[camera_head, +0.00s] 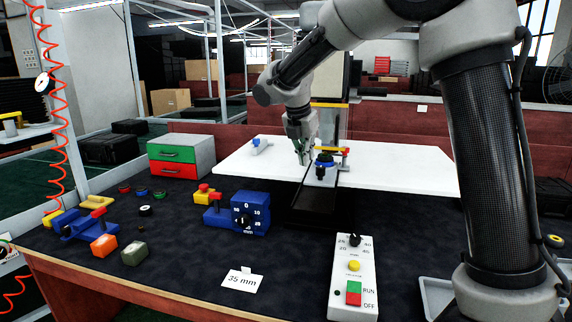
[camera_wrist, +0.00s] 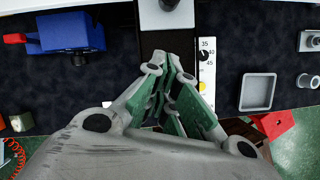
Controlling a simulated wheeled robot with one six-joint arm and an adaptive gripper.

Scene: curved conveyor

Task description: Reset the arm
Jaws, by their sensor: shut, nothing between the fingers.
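My arm arches in from the right side of the head view.
A white control panel (camera_head: 353,280) with knob and buttons, a 35 mm card (camera_head: 242,280), a blue dial block (camera_head: 240,213) and a drawer box (camera_head: 180,156) stand on the dark table (camera_head: 190,270). Small coloured parts lie at left. A grey tray (camera_wrist: 258,92) shows in the wrist view.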

